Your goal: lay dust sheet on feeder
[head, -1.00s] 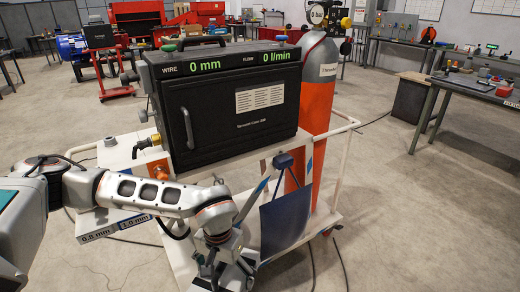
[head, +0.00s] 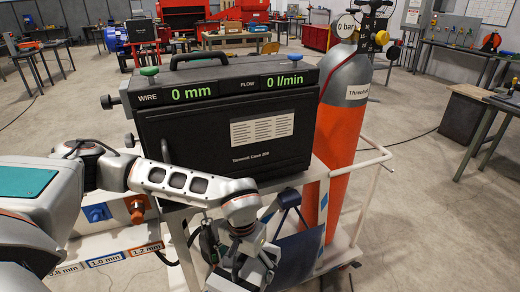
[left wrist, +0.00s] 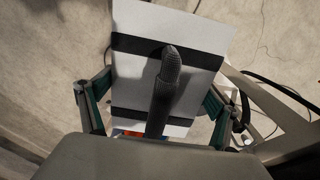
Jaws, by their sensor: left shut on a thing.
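The feeder (head: 225,130) is a black case with a top handle and green readouts for wire and flow, upright on a white-framed cart (head: 365,195). Its top looks bare of any sheet. My left gripper (head: 252,268) is low in front of the feeder, beside the cart's front. In the left wrist view, my left gripper (left wrist: 155,105) has a pale flat thing with dark bands (left wrist: 185,75) and a dark ribbed grip (left wrist: 165,80) between its teal-padded fingers. I cannot tell whether this is the dust sheet. My right gripper is not in view.
An orange and grey gas cylinder (head: 340,130) stands close behind the feeder's right side. A dark blue panel (head: 297,255) hangs at the cart's front, close to the left gripper. Sockets (head: 97,213) and size labels (head: 105,259) sit at lower left.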

